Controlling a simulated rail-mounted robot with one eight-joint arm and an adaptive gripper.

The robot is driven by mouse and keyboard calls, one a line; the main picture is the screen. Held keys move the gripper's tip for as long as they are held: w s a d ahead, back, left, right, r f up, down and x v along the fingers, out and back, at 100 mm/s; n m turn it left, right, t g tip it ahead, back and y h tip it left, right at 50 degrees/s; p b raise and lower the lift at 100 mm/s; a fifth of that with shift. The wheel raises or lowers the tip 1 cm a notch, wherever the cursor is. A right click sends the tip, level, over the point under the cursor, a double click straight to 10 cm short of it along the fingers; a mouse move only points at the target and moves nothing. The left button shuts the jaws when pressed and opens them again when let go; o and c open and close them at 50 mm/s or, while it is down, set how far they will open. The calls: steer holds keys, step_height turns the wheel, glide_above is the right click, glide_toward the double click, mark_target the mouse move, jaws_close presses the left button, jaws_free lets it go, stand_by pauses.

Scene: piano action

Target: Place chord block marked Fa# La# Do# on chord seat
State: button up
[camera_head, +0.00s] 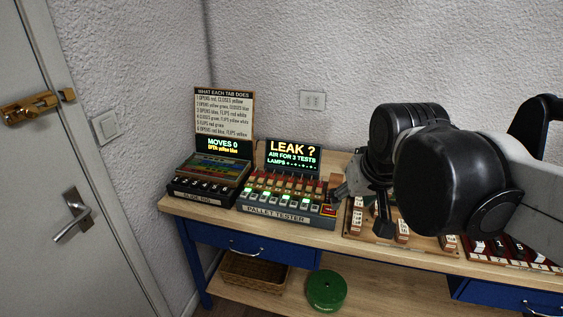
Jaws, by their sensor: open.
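Several small pale chord blocks with dark and reddish marks stand on a wooden board on the bench, right of centre: a left one (357,216), a middle one (402,231) and a right one (449,243). The marks are too small to read, so I cannot tell which is Fa# La# Do#. My gripper (362,212) is open above the left part of this board, close to the left block. I cannot tell whether it touches anything. My arm hides much of the board behind. I cannot make out the chord seat.
Left of my gripper stand the pallet tester (275,215) with its lit "LEAK ?" screen (293,152) and another device (210,180) with an instruction sign (224,112). A red, black and white panel (515,250) lies at right. A basket (254,270) and green round object (327,289) sit below.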

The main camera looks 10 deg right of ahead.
steer(key=s+a+f+t, duration=0.1)
steer(key=s+a+f, duration=0.2)
steer(key=s, duration=0.3)
steer(key=shift+s+a+f+n+y, duration=0.3)
steer(key=shift+s+a+f+n, duration=0.1)
steer(key=shift+f, duration=0.4)
